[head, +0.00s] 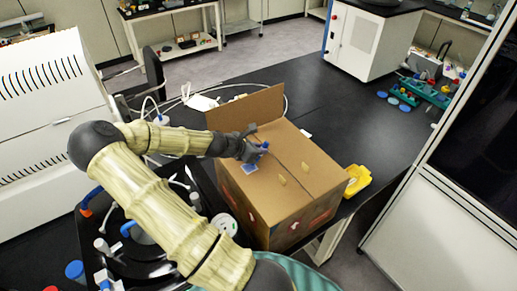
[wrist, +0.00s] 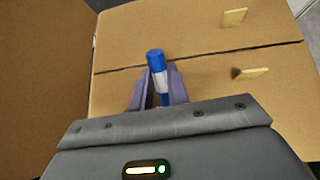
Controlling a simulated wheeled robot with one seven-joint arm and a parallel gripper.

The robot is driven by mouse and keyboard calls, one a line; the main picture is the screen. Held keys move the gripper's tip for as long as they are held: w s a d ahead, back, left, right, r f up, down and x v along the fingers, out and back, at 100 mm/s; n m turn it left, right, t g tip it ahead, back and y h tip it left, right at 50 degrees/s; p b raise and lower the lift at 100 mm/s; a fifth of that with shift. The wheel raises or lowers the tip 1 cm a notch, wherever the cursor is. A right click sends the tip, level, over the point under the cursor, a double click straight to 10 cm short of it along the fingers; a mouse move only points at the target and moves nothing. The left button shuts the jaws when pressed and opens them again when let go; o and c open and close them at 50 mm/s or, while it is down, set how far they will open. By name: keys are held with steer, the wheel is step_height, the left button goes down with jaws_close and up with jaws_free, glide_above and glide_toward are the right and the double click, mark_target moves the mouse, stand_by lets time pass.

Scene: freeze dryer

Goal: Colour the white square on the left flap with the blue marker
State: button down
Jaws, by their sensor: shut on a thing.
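A cardboard box (head: 280,203) stands on the black bench with two top flaps lying flat and one back flap (head: 246,107) standing up. On its left flap is a small square (head: 251,167) that looks blue and white in the head view. My gripper (head: 258,152) is over the left flap, close to the square. In the wrist view my gripper (wrist: 158,92) is shut on the blue marker (wrist: 156,62), which has a blue end and a white band. The marker's lower end and the square are hidden in the wrist view.
Tan tabs (wrist: 234,17) stand on the flaps near the seam. A yellow container (head: 357,180) is right of the box. A white cable and a white device (head: 202,103) lie behind it.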

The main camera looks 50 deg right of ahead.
steer(key=shift+a, duration=0.1)
steer(key=shift+w+a+p, duration=0.25)
steer(key=shift+a+p, duration=0.05)
steer(key=shift+a, duration=0.45)
steer(key=shift+w+a+p, duration=0.25)
steer(key=shift+a, duration=0.5)
steer(key=shift+d, duration=0.15)
steer(key=shift+s+d, duration=0.25)
steer(key=shift+d, duration=0.5)
steer(key=shift+s+d, duration=0.25)
steer(key=shift+d, duration=0.45)
steer(key=shift+a, duration=0.2)
steer(key=shift+w+a+p, duration=0.25)
steer(key=shift+a+p, duration=0.05)
steer(key=shift+a, duration=0.4)
steer(key=shift+w+a+p, duration=0.25)
steer(key=shift+a+p, duration=0.05)
steer(key=shift+a, duration=0.4)
step_height(320, 180, up, 7)
steer(key=p, duration=0.5)
steer(key=shift+p, duration=0.4)
